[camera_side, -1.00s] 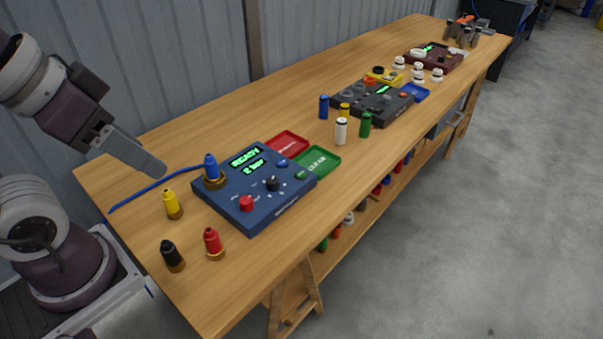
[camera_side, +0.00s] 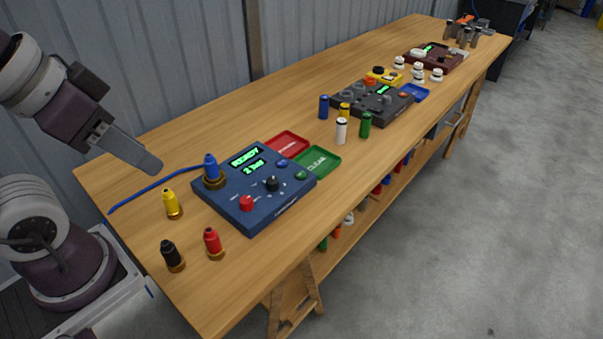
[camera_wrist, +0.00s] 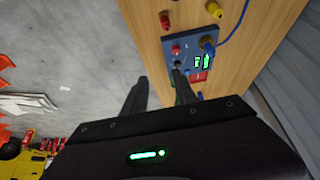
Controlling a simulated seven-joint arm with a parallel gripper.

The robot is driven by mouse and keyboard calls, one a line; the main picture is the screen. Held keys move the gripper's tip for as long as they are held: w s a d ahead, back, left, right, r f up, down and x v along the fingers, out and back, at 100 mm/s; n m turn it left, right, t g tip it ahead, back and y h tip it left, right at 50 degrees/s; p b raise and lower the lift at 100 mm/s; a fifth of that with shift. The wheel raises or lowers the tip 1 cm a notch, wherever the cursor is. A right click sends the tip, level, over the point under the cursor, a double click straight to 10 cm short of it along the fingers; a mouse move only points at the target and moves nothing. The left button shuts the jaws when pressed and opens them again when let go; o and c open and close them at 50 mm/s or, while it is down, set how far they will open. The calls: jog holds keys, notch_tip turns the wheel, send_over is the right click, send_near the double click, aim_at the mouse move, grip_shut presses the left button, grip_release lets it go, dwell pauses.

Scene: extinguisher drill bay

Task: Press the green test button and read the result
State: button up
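The blue test panel (camera_side: 240,215) lies on the near part of the bench. Its lit display (camera_side: 246,162) shows green text that seems to read "READY" and "2 bar". The green button (camera_side: 301,175) is at the panel's right corner. A blue button (camera_side: 282,163), a black knob (camera_side: 272,184) and a red button (camera_side: 246,203) are also on it. My gripper (camera_side: 153,165) is in the air left of the panel, touching nothing. In the wrist view my gripper's fingers (camera_wrist: 162,80) are apart and empty; the panel (camera_wrist: 185,38) is ahead, partly hidden by one finger.
A blue fitting (camera_side: 211,166) with a blue hose (camera_side: 150,188) stands at the panel's left corner. Yellow (camera_side: 172,204), black (camera_side: 171,254) and red (camera_side: 213,242) fittings stand nearby. Red (camera_side: 290,143) and green (camera_side: 320,160) trays lie behind the panel. More panels and small bottles stand farther along.

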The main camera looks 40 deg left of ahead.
grip_shut()
dwell(1.4)
